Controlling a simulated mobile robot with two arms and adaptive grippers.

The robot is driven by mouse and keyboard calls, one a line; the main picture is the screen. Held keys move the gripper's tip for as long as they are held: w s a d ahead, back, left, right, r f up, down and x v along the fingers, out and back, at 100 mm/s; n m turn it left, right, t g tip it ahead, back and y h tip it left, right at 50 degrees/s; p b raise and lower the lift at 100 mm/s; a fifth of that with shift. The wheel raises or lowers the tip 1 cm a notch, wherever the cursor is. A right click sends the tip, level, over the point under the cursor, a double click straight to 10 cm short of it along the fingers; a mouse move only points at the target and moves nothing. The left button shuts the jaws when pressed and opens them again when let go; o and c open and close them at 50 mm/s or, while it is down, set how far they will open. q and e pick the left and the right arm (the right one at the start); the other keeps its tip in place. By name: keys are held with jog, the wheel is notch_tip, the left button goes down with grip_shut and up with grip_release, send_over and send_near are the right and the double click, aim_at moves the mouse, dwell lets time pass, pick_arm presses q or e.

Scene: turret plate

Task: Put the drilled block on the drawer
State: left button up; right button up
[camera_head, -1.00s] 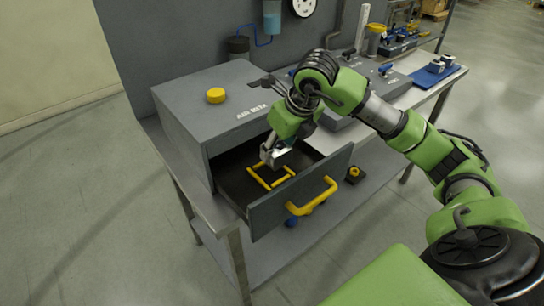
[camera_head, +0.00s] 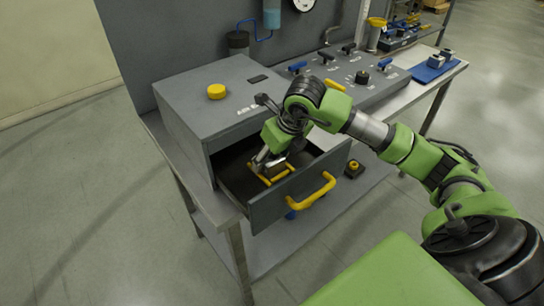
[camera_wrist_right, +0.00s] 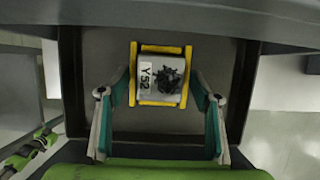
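The drilled block (camera_wrist_right: 161,78) is a light grey block with a "Y52" label and a dark patch of holes. In the right wrist view it lies inside the yellow frame (camera_wrist_right: 160,102) on the floor of the open drawer (camera_head: 266,212). In the head view the block is largely hidden behind my right gripper (camera_head: 268,162). In the wrist view, the right gripper's fingers (camera_wrist_right: 160,108) are spread wide, one at each side of the block and frame, with gaps to the block. My left gripper is not in view.
The drawer's yellow handle (camera_head: 312,196) sticks out in front. The grey cabinet (camera_head: 195,108) has a yellow button (camera_head: 216,91) on top. A control panel (camera_head: 350,88) with knobs stands to the right, and a blue tray (camera_head: 432,70) lies beyond it. The drawer walls are close around the gripper.

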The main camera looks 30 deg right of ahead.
jog(key=b+v, duration=0.2)
jog(key=v, duration=1)
jog(key=shift+r, duration=0.1)
